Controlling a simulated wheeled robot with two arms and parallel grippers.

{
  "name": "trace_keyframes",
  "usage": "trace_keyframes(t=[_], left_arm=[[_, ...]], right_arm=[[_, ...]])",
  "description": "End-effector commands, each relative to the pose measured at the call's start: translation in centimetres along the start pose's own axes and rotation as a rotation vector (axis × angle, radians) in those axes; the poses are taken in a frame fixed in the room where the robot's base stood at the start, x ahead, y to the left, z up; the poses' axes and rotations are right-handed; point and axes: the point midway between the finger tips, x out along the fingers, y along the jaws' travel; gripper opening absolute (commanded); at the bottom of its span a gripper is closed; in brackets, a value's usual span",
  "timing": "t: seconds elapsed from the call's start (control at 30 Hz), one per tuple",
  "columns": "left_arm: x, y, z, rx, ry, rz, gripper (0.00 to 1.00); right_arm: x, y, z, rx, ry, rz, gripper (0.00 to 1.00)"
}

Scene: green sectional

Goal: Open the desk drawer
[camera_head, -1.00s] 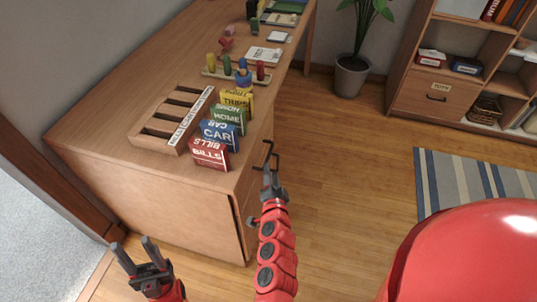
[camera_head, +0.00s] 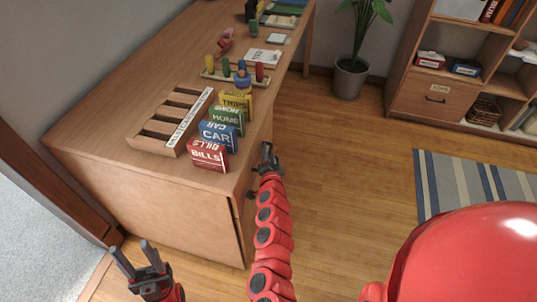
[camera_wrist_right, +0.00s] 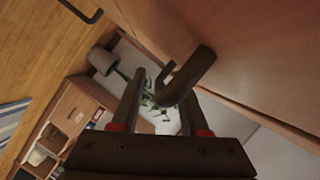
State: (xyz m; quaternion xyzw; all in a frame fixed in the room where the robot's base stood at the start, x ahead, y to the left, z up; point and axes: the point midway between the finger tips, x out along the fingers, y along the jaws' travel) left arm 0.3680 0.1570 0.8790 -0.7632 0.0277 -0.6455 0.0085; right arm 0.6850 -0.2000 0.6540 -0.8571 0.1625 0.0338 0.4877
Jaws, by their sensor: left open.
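The wooden desk (camera_head: 165,200) stands at the left, its drawer side facing right and seen only at a steep angle in the head view. In the right wrist view the wooden drawer front (camera_wrist_right: 250,50) fills the upper right, with a dark bent handle (camera_wrist_right: 197,70) on it. My right gripper (camera_wrist_right: 160,95) is open, and the handle reaches into the space between its fingers; I cannot tell whether they touch it. In the head view my right gripper (camera_head: 267,152) is beside the desk's right edge. My left gripper (camera_head: 132,248) is open and empty near the desk's front left.
Small labelled boxes (camera_head: 208,155), a slotted wooden organiser (camera_head: 165,125) and colored pegs (camera_head: 242,78) stand on the desktop. A potted plant (camera_head: 350,75) and a bookcase (camera_head: 415,95) are behind. A second dark bar (camera_wrist_right: 80,10) shows top left in the wrist view. Floor right of the desk is clear.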

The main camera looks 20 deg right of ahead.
Motion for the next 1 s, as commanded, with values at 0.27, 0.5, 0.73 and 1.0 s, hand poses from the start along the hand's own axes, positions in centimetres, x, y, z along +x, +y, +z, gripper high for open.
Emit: trace_keyframes(t=[0.27, 0.5, 0.73, 1.0], left_arm=[[0.00, 0.00, 0.00, 0.000, 0.000, 0.000, 0.50], [0.00, 0.00, 0.00, 0.000, 0.000, 0.000, 0.50], [0.00, 0.00, 0.00, 0.000, 0.000, 0.000, 0.50], [0.00, 0.00, 0.00, 0.000, 0.000, 0.000, 0.50]], right_arm=[[-0.01, -0.02, 0.02, 0.000, 0.000, 0.000, 0.00], [-0.02, -0.01, 0.04, 0.000, -0.001, 0.000, 0.00], [-0.02, 0.00, 0.06, 0.000, -0.001, 0.000, 0.00], [-0.02, 0.00, 0.07, 0.000, -0.001, 0.000, 0.00]])
